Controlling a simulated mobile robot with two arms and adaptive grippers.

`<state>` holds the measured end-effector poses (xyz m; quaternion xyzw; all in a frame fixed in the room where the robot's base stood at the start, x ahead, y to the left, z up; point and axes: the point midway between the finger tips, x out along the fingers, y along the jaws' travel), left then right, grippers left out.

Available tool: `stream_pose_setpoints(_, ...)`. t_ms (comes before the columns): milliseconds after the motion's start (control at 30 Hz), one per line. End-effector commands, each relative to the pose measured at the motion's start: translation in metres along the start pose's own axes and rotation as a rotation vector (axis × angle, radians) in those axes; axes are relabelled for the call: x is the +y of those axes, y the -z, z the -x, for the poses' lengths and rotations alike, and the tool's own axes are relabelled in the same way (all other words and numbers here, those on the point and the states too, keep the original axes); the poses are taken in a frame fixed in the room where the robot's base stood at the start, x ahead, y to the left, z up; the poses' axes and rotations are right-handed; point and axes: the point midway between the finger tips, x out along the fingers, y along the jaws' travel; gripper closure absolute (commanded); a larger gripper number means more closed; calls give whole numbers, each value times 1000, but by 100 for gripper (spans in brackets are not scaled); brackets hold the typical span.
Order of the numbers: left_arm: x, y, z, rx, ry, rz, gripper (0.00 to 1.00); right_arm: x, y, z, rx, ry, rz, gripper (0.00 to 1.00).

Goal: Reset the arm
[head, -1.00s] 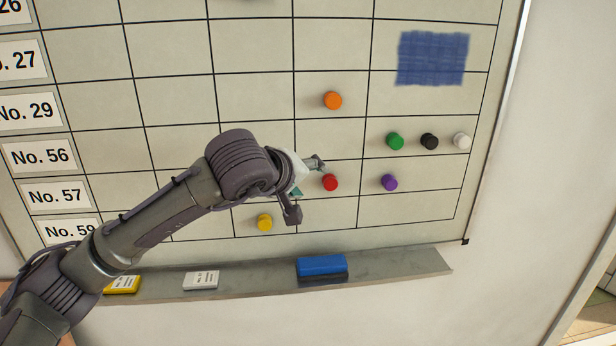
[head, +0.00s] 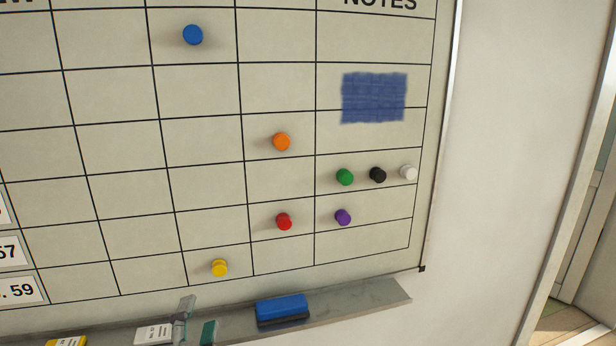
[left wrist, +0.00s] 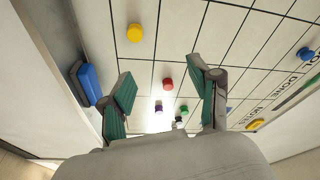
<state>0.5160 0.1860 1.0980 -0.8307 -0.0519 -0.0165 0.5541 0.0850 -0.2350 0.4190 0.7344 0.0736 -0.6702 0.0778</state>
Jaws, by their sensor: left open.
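My left gripper (head: 196,323) shows only in part at the bottom of the head view. Its fingertips are in front of the whiteboard tray, beside the white box. In the left wrist view both green-padded fingers (left wrist: 161,82) are spread apart with nothing between them. They point toward the whiteboard (head: 110,190) and its magnets, apart from them. The rest of my left arm is below the head view's edge. My right gripper is not in view.
The board holds red (head: 284,221), yellow (head: 219,267), orange (head: 281,141), blue (head: 193,35) and other magnets. The tray (head: 385,293) holds a blue eraser (head: 282,307), a white box (head: 153,333) and a yellow one (head: 66,342). Wall at right is clear.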

Motion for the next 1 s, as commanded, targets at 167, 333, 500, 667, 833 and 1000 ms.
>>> stream_pose_setpoints(167, 93, -77, 65, -353, -361, 364, 38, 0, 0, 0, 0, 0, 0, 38)
stream_pose_setpoints(333, 149, -110, 137, -622, -598, 579, 38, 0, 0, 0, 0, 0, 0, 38)
stream_pose_setpoints(500, 180, -122, 198, -822, -761, 707, 38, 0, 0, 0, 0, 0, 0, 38)
stream_pose_setpoints(667, 197, -125, 252, -989, -889, 793, 38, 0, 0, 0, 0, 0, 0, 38)
stream_pose_setpoints(833, 233, -136, 265, -1061, -943, 813, 38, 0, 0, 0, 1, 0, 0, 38)
stream_pose_setpoints(1000, 282, -154, 262, -1075, -957, 802, 38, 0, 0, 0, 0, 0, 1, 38)
